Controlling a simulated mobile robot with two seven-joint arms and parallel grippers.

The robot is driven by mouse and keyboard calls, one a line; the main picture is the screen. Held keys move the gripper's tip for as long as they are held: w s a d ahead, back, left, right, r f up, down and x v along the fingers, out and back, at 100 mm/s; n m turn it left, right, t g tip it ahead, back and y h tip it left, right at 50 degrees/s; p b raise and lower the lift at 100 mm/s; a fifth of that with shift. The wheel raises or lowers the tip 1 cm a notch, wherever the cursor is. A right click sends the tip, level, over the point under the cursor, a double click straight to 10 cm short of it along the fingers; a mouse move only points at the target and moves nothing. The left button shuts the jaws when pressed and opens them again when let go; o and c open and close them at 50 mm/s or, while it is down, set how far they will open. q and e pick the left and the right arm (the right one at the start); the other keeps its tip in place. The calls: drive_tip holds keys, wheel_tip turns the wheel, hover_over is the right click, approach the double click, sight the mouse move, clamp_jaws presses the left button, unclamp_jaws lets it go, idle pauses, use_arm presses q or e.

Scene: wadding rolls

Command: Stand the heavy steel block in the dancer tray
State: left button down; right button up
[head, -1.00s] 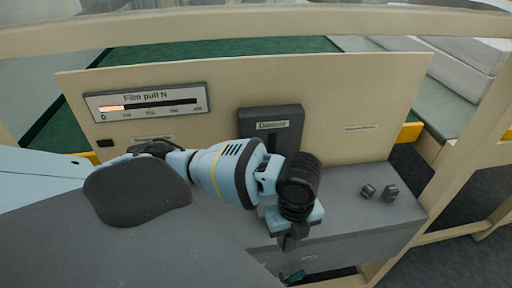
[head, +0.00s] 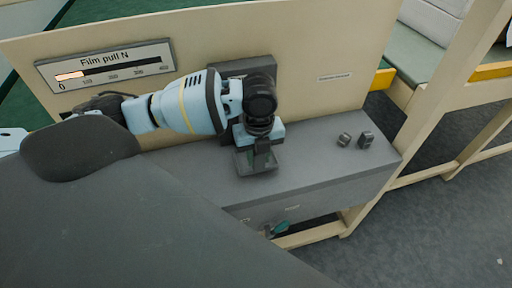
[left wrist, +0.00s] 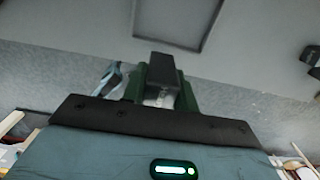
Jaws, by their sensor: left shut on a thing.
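My left gripper (head: 262,148) is over the grey bench top, pointing down near the dancer tray. It is shut on a dark steel block (left wrist: 163,72), which shows between its green fingers in the left wrist view. In the head view, the gripper mostly hides the block. The dancer tray (head: 245,169) is a shallow dark square with a raised rim. It shows partly at the top of the left wrist view (left wrist: 185,45), just beyond the block. I cannot tell the block's height above it. My right gripper is not in view.
Two small dark metal blocks (head: 366,139) (head: 344,140) stand on the bench (head: 315,160) to the right, with clear space between. A cream post (head: 440,85) rises at right.

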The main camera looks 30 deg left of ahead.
use_arm(q)
drive_tip(key=w+a, duration=0.1)
drive_tip(key=w, duration=0.1)
drive_tip(key=w+a, duration=0.2)
drive_tip(key=shift+a+f, duration=0.15)
drive_tip(key=shift+w+a, duration=0.25)
drive_tip(key=shift+f, duration=1.75)
drive_tip(key=shift+f, duration=0.15)
drive_tip(key=c, duration=1.1)
unclamp_jaws()
drive_tip(key=shift+f, duration=0.1)
